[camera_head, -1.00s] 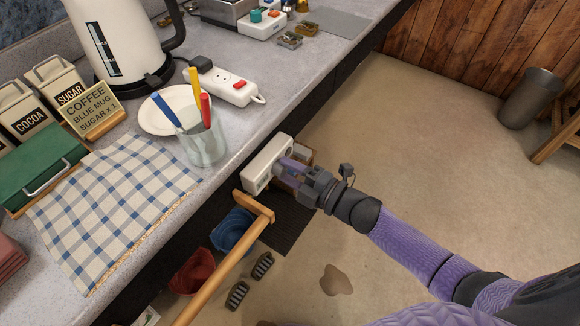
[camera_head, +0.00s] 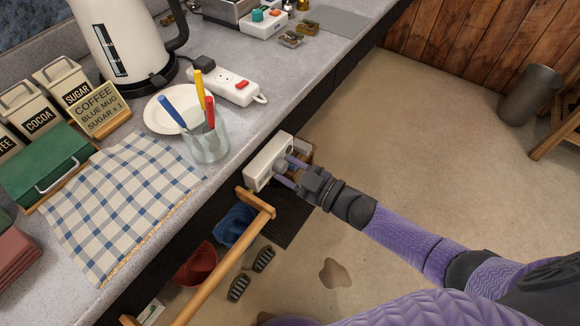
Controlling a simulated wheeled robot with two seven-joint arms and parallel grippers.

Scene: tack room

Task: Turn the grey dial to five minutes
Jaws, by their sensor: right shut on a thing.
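A white box (camera_head: 262,165) is fixed at the counter's front edge, with a grey dial (camera_head: 281,166) on its outward face. My right gripper (camera_head: 289,170) reaches in from the right. It is shut on the dial, one purple finger above it and one below. The fingers and wrist hide part of the dial, and I cannot read any marks or its setting. My left gripper is not in view.
A wooden rail (camera_head: 225,270) juts out below the box. The counter holds a glass of coloured pens (camera_head: 206,143), a checked cloth (camera_head: 118,200), a power strip (camera_head: 228,86) and a kettle (camera_head: 122,40). Open floor (camera_head: 400,150) lies right.

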